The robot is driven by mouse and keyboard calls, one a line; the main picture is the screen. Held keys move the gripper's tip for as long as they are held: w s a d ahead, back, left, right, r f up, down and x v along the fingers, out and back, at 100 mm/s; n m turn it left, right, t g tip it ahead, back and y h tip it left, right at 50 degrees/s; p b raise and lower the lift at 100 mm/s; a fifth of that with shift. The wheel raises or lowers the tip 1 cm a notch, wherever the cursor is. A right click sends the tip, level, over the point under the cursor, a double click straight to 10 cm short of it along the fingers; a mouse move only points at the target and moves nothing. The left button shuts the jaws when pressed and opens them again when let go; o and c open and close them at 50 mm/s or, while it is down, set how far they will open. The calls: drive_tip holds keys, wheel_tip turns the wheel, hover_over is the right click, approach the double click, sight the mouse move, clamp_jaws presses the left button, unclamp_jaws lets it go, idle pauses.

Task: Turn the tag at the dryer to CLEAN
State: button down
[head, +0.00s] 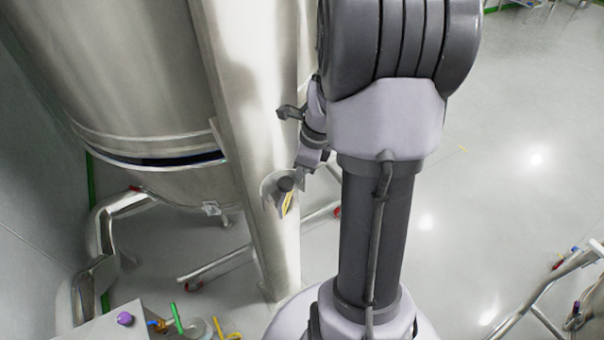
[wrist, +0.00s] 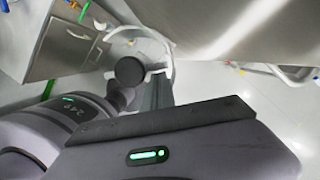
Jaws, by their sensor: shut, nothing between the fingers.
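The dryer (head: 150,110) is a large steel vessel at the left of the head view, beside an upright steel column (head: 262,130). Low on the column is a small fitting with a pale curved rim (head: 268,184), a dark round knob (head: 285,184) and a yellow strip (head: 289,203). This looks like the tag; no wording is readable. The knob (wrist: 130,70) and rim (wrist: 166,58) also show in the wrist view. My gripper (head: 300,172) is shut and empty, close beside the knob; its fingers (wrist: 160,88) lie just right of it. I cannot tell whether they touch.
Bent steel pipe (head: 103,230) and a low tube frame (head: 215,268) stand near the dryer's foot. A bench corner with a purple knob (head: 124,319) is at lower left. Another tube frame (head: 560,280) is at lower right. The floor (head: 500,170) to the right is open.

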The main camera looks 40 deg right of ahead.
drive_tip(key=shift+w+n+p, duration=0.2)
drive_tip(key=shift+w+n, duration=0.1)
drive_tip(key=shift+n, duration=0.4)
drive_tip(key=shift+w+n+p, duration=0.2)
drive_tip(key=shift+w+n, duration=0.05)
drive_tip(key=shift+n, duration=0.45)
drive_tip(key=shift+y, duration=0.3)
